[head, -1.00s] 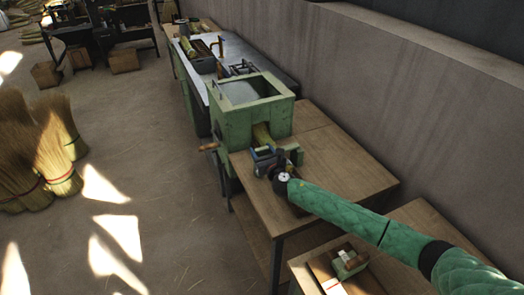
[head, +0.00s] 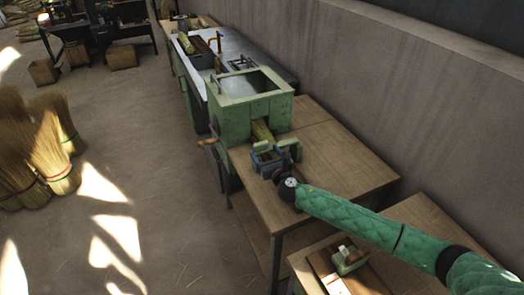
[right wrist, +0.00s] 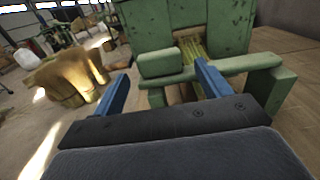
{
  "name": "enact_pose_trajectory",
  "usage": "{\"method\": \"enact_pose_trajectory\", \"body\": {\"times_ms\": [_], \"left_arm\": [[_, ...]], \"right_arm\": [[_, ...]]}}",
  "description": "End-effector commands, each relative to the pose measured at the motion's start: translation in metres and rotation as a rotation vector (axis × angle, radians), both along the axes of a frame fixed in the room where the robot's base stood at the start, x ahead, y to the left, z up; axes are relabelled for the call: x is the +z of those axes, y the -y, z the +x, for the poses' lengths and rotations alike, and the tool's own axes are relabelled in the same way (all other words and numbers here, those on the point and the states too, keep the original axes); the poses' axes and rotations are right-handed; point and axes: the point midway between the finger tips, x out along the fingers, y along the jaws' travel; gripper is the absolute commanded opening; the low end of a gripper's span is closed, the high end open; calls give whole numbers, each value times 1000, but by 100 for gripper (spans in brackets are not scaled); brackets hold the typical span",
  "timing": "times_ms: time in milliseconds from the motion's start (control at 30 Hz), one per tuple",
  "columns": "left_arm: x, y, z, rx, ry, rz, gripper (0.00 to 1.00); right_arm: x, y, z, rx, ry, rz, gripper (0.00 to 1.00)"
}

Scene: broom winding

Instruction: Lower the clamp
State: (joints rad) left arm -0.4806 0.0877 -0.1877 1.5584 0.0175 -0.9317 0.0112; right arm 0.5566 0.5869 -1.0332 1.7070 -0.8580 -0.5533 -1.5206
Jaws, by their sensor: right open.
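The green machine (head: 236,118) stands at the end of the bench, with a bundle of yellow straw (head: 262,130) in its front opening. The green clamp (head: 288,145) sits at the front of that opening; in the right wrist view it shows as a green bar with blocks (right wrist: 235,66). My right gripper (head: 266,155) is open, with its two blue fingers pointing at the clamp. In the right wrist view the fingers (right wrist: 161,72) are spread on either side of a green block; contact cannot be told. My left gripper is out of view.
A wooden table (head: 345,165) lies right of the machine, mostly bare. A lower table at the front holds a small green and white device (head: 348,260). A wooden handle (head: 208,142) sticks out left of the machine. Broom bundles (head: 50,150) stand on the floor at left.

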Motion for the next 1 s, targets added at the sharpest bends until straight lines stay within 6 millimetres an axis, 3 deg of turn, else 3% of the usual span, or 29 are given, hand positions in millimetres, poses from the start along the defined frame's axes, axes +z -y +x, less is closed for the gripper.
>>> {"method": "enact_pose_trajectory", "body": {"times_ms": [200,400,833,1000], "left_arm": [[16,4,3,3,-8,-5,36],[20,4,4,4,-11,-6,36],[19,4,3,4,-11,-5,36],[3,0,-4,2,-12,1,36]], "right_arm": [[-1,8,-22,0,0,0,76],[0,10,-27,0,0,0,76],[2,10,-27,0,0,0,76],[14,10,-27,0,0,0,76]]}}
